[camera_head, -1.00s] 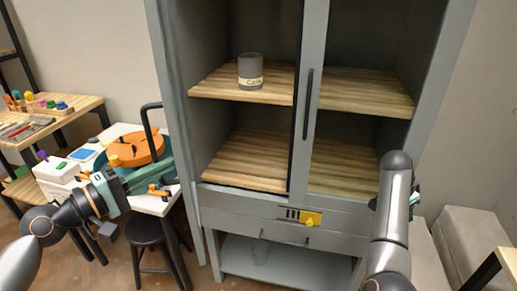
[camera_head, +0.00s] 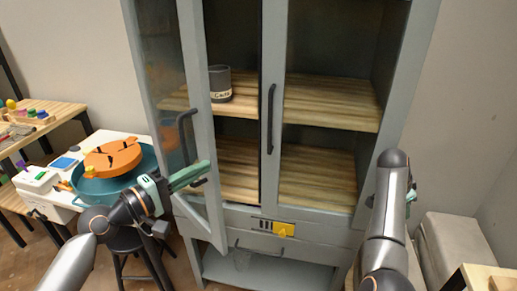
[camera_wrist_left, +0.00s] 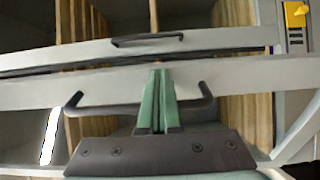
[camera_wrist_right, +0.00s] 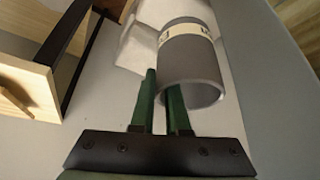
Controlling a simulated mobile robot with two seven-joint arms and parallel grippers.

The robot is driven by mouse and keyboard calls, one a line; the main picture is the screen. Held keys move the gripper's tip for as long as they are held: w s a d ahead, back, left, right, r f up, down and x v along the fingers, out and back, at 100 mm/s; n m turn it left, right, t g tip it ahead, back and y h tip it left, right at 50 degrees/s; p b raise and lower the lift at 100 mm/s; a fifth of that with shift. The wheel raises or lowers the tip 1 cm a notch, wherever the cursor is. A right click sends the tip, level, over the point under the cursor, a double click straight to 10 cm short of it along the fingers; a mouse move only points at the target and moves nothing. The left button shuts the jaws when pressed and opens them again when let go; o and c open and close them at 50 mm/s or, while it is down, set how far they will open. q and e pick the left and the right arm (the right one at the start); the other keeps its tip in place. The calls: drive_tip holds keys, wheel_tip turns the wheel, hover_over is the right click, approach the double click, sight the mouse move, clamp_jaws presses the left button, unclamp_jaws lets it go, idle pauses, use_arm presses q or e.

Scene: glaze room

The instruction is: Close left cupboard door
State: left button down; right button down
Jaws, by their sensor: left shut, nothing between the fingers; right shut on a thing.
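The left cupboard door (camera_head: 207,120) is a grey frame with a glass pane. It stands partly open, angled out from the grey cupboard (camera_head: 270,180). Its dark bar handle (camera_head: 185,135) faces out, and shows in the left wrist view too (camera_wrist_left: 105,107). My left gripper (camera_head: 203,170) has its green fingers shut and empty at the door frame. In the left wrist view the fingertips (camera_wrist_left: 158,72) lie over the frame inside the handle's span; contact is unclear. My right gripper (camera_wrist_right: 165,75) is shut on a grey labelled canister (camera_wrist_right: 190,65); in the head view my arm mostly hides it.
The right side of the cupboard shows a closed door with a dark vertical handle (camera_head: 270,118). A grey labelled canister (camera_head: 220,84) stands on the left upper shelf. A white table (camera_head: 128,142) with a teal basin and a stool stand left.

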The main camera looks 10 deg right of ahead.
use_arm(q)
drive_tip(key=w+d+n+t+y, duration=0.1)
drive_tip(key=w+d, duration=1)
drive_tip(key=d, duration=0.1)
drive_tip(key=shift+n+t+y+p, duration=0.3)
drive_tip(key=shift+t+y+p, duration=0.1)
drive_tip(key=shift+p, duration=0.05)
drive_tip(key=shift+w, duration=0.1)
